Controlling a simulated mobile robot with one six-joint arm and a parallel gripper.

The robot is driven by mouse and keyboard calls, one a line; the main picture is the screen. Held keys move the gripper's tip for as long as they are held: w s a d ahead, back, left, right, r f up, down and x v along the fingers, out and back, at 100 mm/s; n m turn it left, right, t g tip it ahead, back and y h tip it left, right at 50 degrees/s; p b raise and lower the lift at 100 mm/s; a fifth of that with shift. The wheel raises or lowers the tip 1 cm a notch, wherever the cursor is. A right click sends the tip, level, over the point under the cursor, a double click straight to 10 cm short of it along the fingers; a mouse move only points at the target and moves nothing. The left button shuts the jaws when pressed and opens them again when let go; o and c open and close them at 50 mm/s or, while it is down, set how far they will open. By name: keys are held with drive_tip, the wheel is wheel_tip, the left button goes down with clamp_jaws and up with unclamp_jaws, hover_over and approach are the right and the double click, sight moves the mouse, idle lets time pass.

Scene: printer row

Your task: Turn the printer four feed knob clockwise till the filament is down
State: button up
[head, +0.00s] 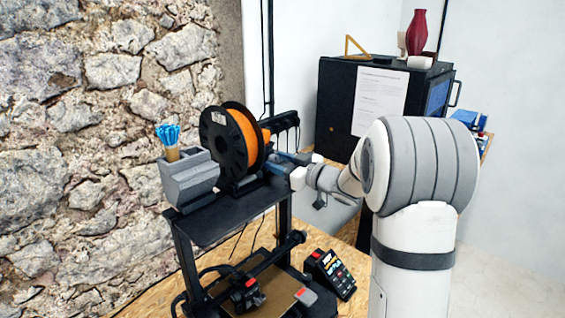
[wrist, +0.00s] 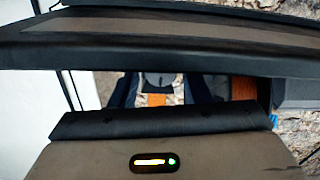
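The printer (head: 215,218) has a black frame with a flat top shelf. An orange filament spool (head: 252,140) with black sides stands on the shelf. My gripper (head: 278,160) is right beside the spool on its right, at the far end of my arm. In the wrist view two dark blue fingers (wrist: 160,92) stand apart. Between them are a rounded grey part (wrist: 160,78) and an orange piece (wrist: 157,100). I cannot tell whether the grey part is the feed knob. Stone shows in a gap beside it, so the fingers look open around it.
A grey holder (head: 188,178) with blue-tipped tools stands on the shelf at left. A control screen (head: 330,273) sits on the wooden bench. A black cabinet (head: 335,100) with a red vase (head: 417,32) on top stands behind. The stone wall (head: 90,150) is close at left.

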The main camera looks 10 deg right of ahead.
drive_tip(key=c, duration=0.7)
drive_tip(key=shift+r+m+p, duration=0.2)
drive_tip(key=shift+m+p, duration=0.7)
drive_tip(key=shift+p, duration=0.05)
drive_tip(key=shift+f+m, duration=0.2)
drive_tip(key=shift+m, duration=0.4)
drive_tip(key=o, duration=0.9)
drive_tip(key=shift+o, duration=0.2)
drive_tip(key=b+v, duration=0.2)
drive_tip(key=v, duration=0.5)
drive_tip(key=shift+s+d, duration=0.25)
drive_tip(key=shift+s, duration=0.1)
drive_tip(key=shift+f, duration=0.1)
